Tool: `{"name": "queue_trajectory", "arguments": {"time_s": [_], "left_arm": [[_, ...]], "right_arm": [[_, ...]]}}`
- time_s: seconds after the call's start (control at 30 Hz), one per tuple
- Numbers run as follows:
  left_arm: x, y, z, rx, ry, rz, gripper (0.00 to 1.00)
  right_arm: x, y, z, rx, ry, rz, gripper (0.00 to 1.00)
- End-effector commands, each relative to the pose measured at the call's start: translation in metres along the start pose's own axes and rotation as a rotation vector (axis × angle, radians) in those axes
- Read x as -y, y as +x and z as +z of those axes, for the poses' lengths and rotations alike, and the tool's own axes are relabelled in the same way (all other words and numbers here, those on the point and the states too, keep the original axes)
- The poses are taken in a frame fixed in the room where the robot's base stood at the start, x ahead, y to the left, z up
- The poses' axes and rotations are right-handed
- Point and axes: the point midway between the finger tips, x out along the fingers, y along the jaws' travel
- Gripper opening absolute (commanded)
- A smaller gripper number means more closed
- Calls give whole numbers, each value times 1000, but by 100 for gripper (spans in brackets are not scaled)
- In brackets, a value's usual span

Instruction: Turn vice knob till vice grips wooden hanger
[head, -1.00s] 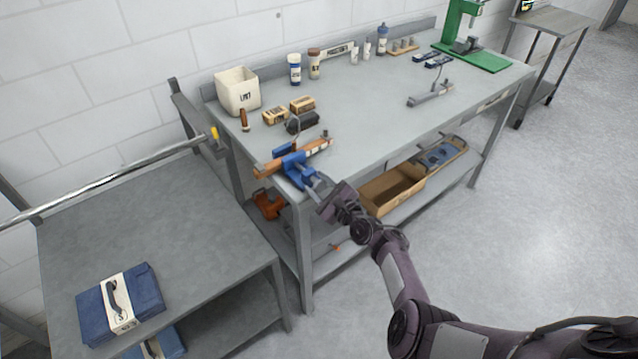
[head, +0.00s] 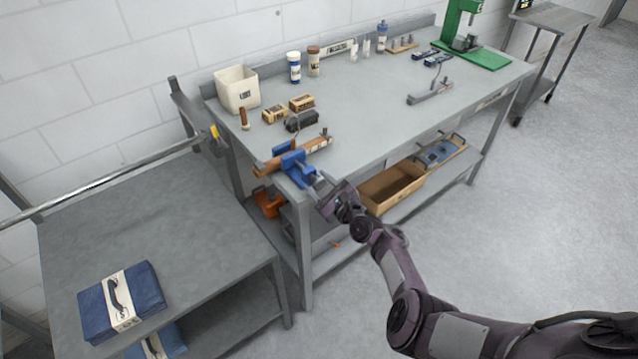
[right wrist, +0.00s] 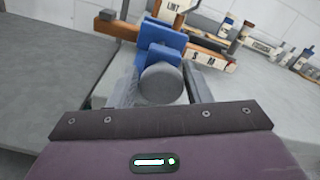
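The blue vice (head: 292,165) is mounted at the near left corner of the workbench. The wooden hanger (head: 316,146) lies across the vice at its jaws; I cannot tell whether the jaws press on it. In the right wrist view the hanger (right wrist: 188,38) passes behind the blue vice (right wrist: 160,45). The round grey vice knob (right wrist: 161,84) faces the camera. My right gripper (head: 318,187) is at the knob; in the wrist view its fingers (right wrist: 160,88) flank the knob closely and appear to touch both sides. My left gripper is not in view.
On the workbench (head: 370,130) stand a white bin (head: 237,90), brushes (head: 301,121), bottles (head: 294,68) and a green press (head: 462,40). A lower table (head: 190,230) holds a folded blue cloth (head: 122,300). A cardboard box (head: 392,187) sits on the shelf below.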

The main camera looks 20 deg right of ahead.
Motion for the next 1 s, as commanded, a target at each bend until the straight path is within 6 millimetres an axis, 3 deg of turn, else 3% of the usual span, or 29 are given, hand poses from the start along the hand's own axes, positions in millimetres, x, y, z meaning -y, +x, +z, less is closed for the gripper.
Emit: {"name": "queue_trajectory", "arguments": {"time_s": [0.1, 0.43, 0.8, 1.0], "left_arm": [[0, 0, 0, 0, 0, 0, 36], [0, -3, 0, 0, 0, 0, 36], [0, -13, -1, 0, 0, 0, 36], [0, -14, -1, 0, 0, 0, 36]], "right_arm": [[0, 0, 0, 0, 0, 0, 56], [1, -6, 1, 2, -1, -2, 56], [0, -63, 0, -1, -2, -2, 56], [0, -77, 0, 1, -1, -1, 56]]}}
